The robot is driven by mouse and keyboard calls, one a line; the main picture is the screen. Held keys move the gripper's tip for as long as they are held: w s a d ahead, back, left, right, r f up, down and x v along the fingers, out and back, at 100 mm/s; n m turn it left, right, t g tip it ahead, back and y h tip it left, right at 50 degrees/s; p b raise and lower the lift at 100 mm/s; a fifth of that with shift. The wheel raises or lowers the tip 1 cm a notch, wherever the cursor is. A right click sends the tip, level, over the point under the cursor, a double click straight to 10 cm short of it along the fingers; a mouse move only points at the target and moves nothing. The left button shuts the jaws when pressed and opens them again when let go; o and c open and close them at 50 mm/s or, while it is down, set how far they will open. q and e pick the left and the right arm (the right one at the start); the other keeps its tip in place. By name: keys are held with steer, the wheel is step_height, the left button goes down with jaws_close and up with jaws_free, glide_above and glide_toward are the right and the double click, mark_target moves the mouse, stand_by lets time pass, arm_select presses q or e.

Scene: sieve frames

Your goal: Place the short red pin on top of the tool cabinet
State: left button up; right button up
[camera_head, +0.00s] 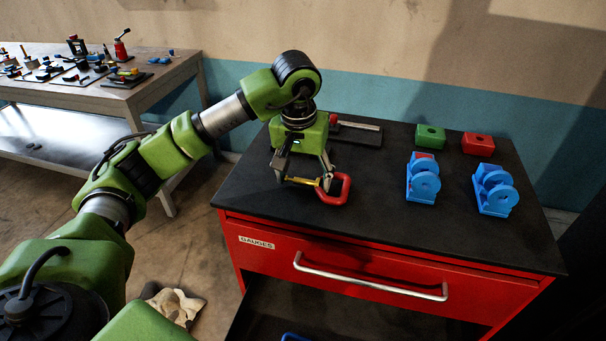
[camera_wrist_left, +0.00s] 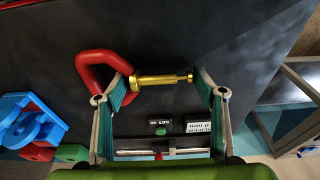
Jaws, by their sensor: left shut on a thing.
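The short red pin has a red loop handle (camera_head: 346,189) and a yellow brass shaft (camera_head: 303,181). My left gripper (camera_head: 306,182) is shut on it over the black top of the red tool cabinet (camera_head: 250,193). In the left wrist view the pin (camera_wrist_left: 160,79) lies crosswise between the pads of the left gripper (camera_wrist_left: 164,86). One pad is by the red handle (camera_wrist_left: 98,67), the other by the shaft's tip. The pin is at or close above the top; I cannot tell whether it touches. My right gripper is not in view.
A dark rack (camera_head: 356,133) stands at the back of the top. Two blue holders (camera_head: 422,185) (camera_head: 493,192) and green (camera_head: 430,135) and red (camera_head: 477,144) blocks stand at right. The front middle is clear. A workbench (camera_head: 150,88) with several fixtures stands left.

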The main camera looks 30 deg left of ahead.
arm_select(q)
steer(key=shift+f, duration=0.1)
steer(key=o, duration=1.3)
steer(key=r, duration=0.4)
steer(key=s+r, duration=0.1)
steer(key=r, duration=0.3)
steer(key=s+r, duration=0.1)
steer(key=r, duration=0.3)
steer(key=shift+d+b, duration=0.35)
